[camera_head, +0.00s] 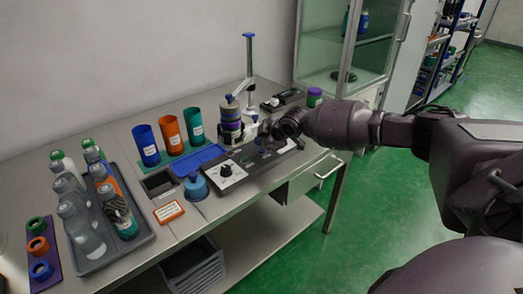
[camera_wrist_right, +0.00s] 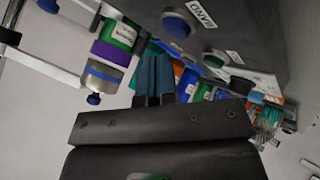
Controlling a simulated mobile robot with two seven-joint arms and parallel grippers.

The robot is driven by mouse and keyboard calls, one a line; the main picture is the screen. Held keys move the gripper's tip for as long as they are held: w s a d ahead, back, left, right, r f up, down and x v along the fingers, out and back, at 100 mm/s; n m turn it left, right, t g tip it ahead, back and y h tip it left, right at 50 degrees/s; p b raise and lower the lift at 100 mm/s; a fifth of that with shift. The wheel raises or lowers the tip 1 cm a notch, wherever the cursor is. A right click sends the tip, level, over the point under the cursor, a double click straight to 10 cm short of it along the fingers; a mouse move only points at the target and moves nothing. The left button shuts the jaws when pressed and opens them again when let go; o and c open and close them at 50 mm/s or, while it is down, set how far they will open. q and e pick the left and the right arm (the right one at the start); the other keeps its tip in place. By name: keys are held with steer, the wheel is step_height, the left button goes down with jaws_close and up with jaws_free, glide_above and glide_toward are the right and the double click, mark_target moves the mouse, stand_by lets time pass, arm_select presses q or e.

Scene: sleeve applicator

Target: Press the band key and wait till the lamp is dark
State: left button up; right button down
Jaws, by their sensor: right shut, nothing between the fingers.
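The applicator's dark panel (camera_head: 245,178) lies near the table's right end. In the wrist view the blue round band key (camera_wrist_right: 177,25) sits in a pale ring beside a "BAND" label (camera_wrist_right: 202,13). My right gripper (camera_head: 264,146) is over the panel and hides part of it. Its fingers (camera_wrist_right: 153,75) are shut and empty, pointing towards the panel near the key; I cannot tell whether they touch it. A bottle (camera_head: 231,118) with a purple band stands in the applicator, also in the wrist view (camera_wrist_right: 112,48). My left gripper is not in view.
A grey tray (camera_head: 90,262) of bottles is further left. A glass cabinet (camera_head: 345,60) stands behind.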

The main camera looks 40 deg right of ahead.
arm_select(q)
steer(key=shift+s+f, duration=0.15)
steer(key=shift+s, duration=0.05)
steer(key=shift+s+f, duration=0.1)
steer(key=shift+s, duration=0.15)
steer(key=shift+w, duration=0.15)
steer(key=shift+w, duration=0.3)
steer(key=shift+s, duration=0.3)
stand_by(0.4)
